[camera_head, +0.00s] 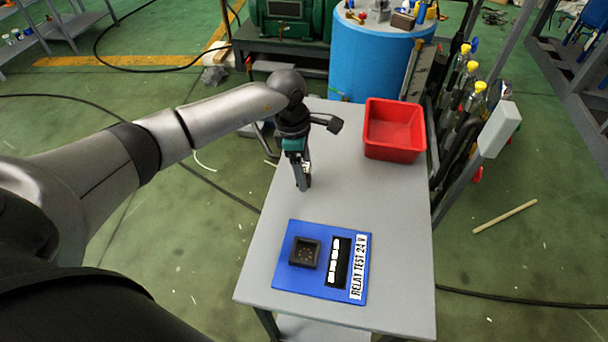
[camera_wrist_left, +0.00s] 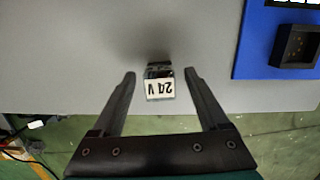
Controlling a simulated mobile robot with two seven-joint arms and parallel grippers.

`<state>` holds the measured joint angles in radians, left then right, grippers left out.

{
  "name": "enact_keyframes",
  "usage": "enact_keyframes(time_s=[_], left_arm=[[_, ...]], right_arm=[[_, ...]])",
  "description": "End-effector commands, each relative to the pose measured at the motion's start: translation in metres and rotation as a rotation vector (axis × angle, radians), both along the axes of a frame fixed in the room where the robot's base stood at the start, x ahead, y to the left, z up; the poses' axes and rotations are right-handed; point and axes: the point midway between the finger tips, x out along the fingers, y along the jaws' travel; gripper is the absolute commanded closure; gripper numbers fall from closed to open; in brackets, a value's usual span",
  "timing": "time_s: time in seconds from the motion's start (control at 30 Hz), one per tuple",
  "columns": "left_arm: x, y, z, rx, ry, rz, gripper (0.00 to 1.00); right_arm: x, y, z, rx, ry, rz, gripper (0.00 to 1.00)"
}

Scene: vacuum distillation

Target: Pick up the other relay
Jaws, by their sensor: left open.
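The label reads upside down there. My left gripper (camera_head: 303,187) points down at the table's left side in the head view. In the left wrist view its open fingers (camera_wrist_left: 160,76) lie on either side of the relay, with a gap on each side. In the head view the gripper mostly hides the relay. My right gripper is not in view.
A blue "RELAY TEST 24 V" board (camera_head: 281,278) with an empty-looking dark socket (camera_head: 305,253) lies at the table's near end. A red bin (camera_head: 394,132) sits at the far right. The grey table (camera_head: 395,215) is clear between them.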

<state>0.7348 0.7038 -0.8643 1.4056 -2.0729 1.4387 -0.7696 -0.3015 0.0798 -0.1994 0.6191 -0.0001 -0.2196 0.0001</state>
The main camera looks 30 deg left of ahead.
Motion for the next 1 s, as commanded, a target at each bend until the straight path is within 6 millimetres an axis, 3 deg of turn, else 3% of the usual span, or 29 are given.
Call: enact_keyframes(time_s=[0.17, 0.83, 1.0], left_arm=[[0.0003, 0.0004, 0.0010, 0.000, -0.001, 0.000, 0.25], [0.0002, 0.0005, 0.0013, 0.000, 0.000, 0.001, 1.00], [0.0004, 0.0005, 0.0015, -0.001, -0.001, 0.001, 1.00]], right_arm=[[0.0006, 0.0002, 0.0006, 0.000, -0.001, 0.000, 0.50], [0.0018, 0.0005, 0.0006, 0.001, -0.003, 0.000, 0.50], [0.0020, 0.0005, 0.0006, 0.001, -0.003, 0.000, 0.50]])
